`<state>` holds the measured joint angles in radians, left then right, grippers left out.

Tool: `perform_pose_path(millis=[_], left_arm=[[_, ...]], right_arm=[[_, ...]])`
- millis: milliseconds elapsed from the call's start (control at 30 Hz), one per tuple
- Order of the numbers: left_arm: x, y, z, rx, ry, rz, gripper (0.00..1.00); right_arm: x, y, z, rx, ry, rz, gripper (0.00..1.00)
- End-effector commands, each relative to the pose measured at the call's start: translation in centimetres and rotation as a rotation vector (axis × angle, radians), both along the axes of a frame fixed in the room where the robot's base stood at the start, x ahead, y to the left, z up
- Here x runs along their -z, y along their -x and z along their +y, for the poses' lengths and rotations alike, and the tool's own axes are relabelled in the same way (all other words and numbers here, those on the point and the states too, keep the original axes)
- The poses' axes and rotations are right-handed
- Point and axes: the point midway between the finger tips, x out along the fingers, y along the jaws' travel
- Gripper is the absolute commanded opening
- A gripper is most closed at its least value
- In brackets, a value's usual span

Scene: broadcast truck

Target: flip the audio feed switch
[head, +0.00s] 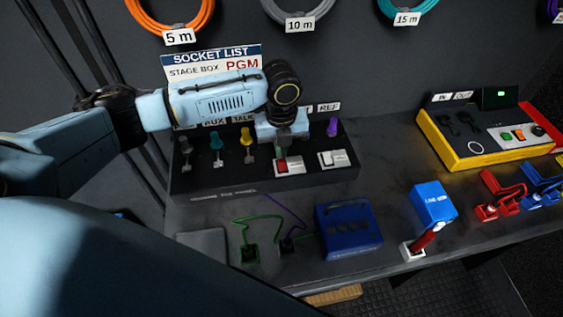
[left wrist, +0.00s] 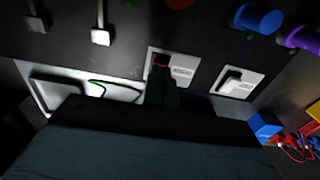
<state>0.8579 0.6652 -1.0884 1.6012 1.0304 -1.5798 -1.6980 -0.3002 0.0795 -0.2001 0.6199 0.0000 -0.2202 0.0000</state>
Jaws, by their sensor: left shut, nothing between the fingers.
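A dark sloped panel (head: 220,180) holds two switches on white plates. The left switch (head: 289,168) shows a red rocker, and the right switch (head: 333,159) has a pale one. I cannot read their small labels to tell which is the audio feed. My left gripper (head: 283,151) is shut and empty, its tips at the left switch and partly covering it; I cannot tell whether they touch. In the left wrist view the shut fingers (left wrist: 162,82) overlap the left switch (left wrist: 181,65), with the right switch (left wrist: 237,83) beside it. My right gripper is not in view.
Coloured knobs, including a purple one (head: 332,127), line the panel's back. A blue box (head: 348,230) and a cable-tied green plug (head: 250,253) lie in front. A yellow-edged console (head: 470,150) stands right.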

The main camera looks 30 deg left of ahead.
Motion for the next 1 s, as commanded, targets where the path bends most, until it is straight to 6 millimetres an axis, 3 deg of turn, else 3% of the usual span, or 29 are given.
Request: perform_pose_path(millis=[1000], left_arm=[[1.6, 0.0, 0.0, 0.0, 0.0, 0.001, 0.0]], right_arm=[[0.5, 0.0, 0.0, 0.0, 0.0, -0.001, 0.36]])
